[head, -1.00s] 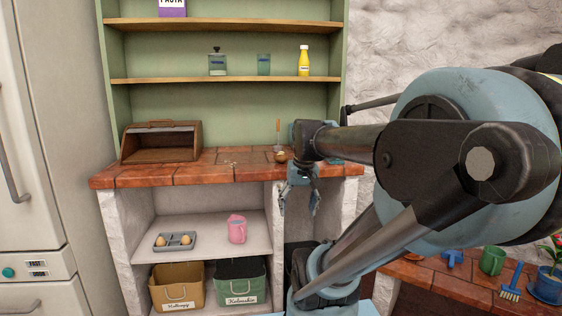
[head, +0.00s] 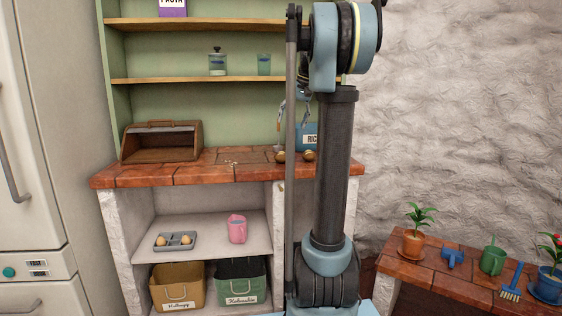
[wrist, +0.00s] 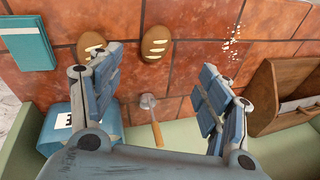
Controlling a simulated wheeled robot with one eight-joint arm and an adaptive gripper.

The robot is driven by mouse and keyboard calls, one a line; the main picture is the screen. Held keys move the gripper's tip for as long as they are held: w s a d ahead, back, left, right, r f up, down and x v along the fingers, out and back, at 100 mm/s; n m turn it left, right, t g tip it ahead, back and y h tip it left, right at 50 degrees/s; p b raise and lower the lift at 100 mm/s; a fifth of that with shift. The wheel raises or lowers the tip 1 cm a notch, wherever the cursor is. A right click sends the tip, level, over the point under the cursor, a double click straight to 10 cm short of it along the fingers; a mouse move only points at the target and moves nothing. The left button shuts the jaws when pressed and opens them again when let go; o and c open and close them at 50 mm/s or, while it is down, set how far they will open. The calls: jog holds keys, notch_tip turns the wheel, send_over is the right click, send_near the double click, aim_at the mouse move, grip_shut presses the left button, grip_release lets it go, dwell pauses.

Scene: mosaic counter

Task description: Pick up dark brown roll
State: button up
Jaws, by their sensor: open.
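Two bread rolls with pale score marks lie side by side on the tiled counter. In the wrist view, one roll (wrist: 155,42) looks the darker brown and lies between my fingers' directions, beyond the tips. The other roll (wrist: 92,40) looks a bit lighter and is partly hidden by the left finger. In the head view the rolls show small, left (head: 280,156) and right (head: 309,155), the right one close to my arm. My gripper (wrist: 160,62) is open and empty, above the counter; in the head view it (head: 293,108) is partly hidden behind my arm.
A blue rice canister (head: 305,138) stands behind the rolls. A teal box-like object (wrist: 25,42) lies beside the rolls.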

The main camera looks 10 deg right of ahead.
jog(key=w, duration=0.2)
send_near(283, 153)
jog(key=f, duration=0.1)
jog(key=w+a+f, duration=0.1)
jog(key=f, duration=0.1)
jog(key=w+f, duration=0.1)
jog(key=shift+w+a+f, duration=0.25)
jog(key=shift+a+f, duration=0.1)
jog(key=shift+f, duration=0.05)
jog(key=shift+s+d+x, duration=0.1)
jog(key=shift+s+x, duration=0.05)
jog(key=shift+x, duration=1.15)
jog(key=shift+s+d+x, duration=0.15)
jog(key=shift+s+x, duration=0.05)
jog(key=shift+x, duration=1.1)
jog(key=shift+f, duration=0.15)
jog(key=c, duration=1.1)
